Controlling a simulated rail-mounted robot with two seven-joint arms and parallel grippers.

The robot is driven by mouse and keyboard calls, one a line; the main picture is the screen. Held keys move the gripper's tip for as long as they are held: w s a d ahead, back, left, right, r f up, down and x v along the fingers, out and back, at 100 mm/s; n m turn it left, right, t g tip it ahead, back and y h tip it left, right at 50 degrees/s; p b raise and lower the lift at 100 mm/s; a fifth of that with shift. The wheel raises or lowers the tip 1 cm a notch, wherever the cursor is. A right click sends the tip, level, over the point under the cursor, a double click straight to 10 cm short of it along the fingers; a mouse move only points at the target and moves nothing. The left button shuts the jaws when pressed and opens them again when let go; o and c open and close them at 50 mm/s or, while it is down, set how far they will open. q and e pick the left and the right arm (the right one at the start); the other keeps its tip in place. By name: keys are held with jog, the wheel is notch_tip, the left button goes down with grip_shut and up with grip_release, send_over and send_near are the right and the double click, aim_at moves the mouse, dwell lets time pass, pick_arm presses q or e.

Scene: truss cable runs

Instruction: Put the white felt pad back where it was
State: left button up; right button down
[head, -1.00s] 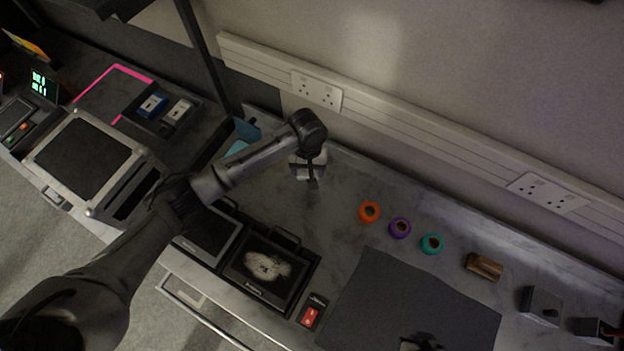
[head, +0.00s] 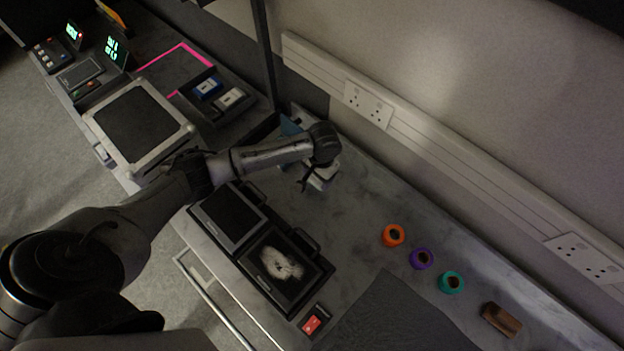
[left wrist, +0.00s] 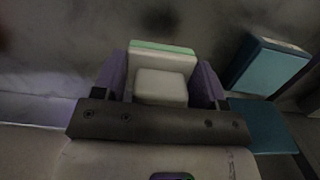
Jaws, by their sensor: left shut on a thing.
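My left gripper (head: 306,184) is above the grey worktop, near its back edge and close to the wall. In the left wrist view the gripper (left wrist: 160,82) is shut, its two purple-grey fingers on either side of a white block-like piece. I take this piece to be the white felt pad (left wrist: 161,86); a pale green strip runs along its far edge. In the head view the pad is too small and dark to make out apart from the gripper. My right gripper is not in view.
A teal box (left wrist: 268,66) stands right of the gripper in the wrist view. Orange (head: 392,235), purple (head: 421,258) and green (head: 451,282) rings stand to the right. Worktop between is clear.

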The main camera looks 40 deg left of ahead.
aim_at(312, 180)
pick_arm(q)
jog(key=shift+s+a+f, duration=0.1)
jog(key=shift+a+f, duration=0.25)
jog(key=shift+a, duration=0.2)
jog(key=shift+a+f, duration=0.35)
jog(key=shift+a, duration=0.2)
jog(key=shift+f, duration=1.95)
jog(key=shift+f, duration=0.1)
jog(key=o, duration=0.8)
jog(key=shift+o, duration=0.2)
